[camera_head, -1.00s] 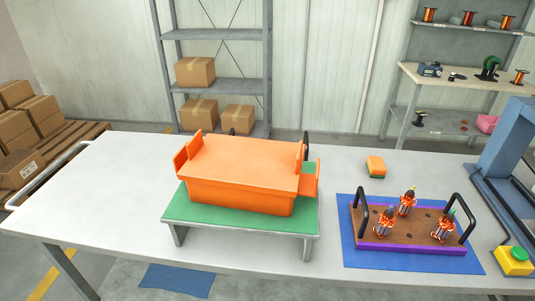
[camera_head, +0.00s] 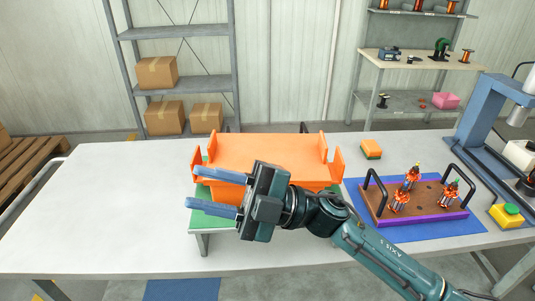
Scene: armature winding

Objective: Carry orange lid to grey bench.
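The orange lid (camera_head: 265,147) is a flat orange cover with upright end tabs, on top of an orange box. The box sits on a low green-topped stand (camera_head: 202,222) on the long light grey bench (camera_head: 100,210). My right gripper (camera_head: 193,187) reaches in from the lower right, its two blue-grey fingers pointing left, apart and empty. In the picture it covers the front of the box and part of the stand; I cannot tell whether it touches them. My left gripper is not in view.
A blue mat (camera_head: 415,231) at the right holds a brown tray (camera_head: 380,200) with black handles and several armatures. An orange-and-green block (camera_head: 371,149) lies behind it. A yellow box with a green button (camera_head: 507,215) and a blue press (camera_head: 482,115) stand farther right. The bench's left is clear.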

